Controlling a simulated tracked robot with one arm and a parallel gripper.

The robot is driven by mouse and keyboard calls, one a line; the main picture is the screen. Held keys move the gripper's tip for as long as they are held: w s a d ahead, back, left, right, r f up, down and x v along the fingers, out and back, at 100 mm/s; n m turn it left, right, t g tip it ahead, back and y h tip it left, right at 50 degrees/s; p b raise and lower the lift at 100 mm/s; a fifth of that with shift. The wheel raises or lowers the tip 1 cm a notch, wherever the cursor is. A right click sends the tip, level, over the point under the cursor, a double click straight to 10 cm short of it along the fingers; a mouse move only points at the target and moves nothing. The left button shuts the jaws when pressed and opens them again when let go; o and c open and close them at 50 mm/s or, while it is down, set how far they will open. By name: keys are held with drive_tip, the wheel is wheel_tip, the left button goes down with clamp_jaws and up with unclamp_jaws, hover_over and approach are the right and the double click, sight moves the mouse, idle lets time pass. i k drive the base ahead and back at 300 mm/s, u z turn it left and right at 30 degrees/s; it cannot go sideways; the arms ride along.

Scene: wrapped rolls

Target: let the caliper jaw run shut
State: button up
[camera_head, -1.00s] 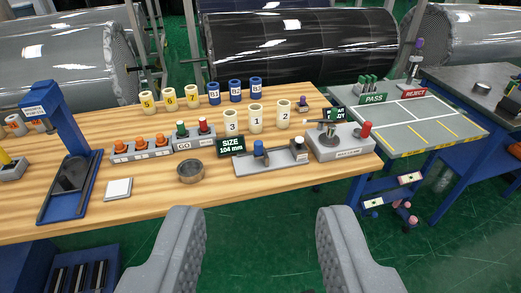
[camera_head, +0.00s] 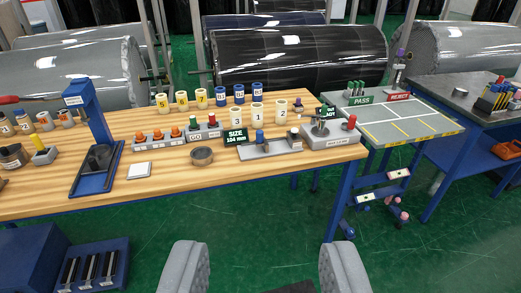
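The caliper (camera_head: 270,150) is a low grey device near the front edge of the wooden bench. A blue knob (camera_head: 260,137) stands toward its left and a pale upright block (camera_head: 296,142) at its right end. A green sign (camera_head: 236,137) reading "SIZE 104 mm" stands at its left. The exact jaw gap is too small to tell. My gripper (camera_head: 265,250) shows as two grey fingers at the bottom, wide apart and empty. It appears in front of the bench, below the caliper in the picture, touching nothing.
A grey box (camera_head: 330,138) with a red knob stands right of the caliper, a round ring (camera_head: 202,157) to its left. Numbered cream cups (camera_head: 257,112) stand behind. A blue press (camera_head: 92,140) is at left, a PASS/REJECT table (camera_head: 410,122) at right. Green floor ahead is clear.

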sight(260, 141)
drive_tip(key=k, duration=0.6)
drive_tip(key=u, duration=0.35)
drive_tip(key=i, duration=1.2)
drive_tip(key=z, duration=0.3)
drive_tip(key=i, duration=0.85)
drive_tip(key=z, duration=0.7)
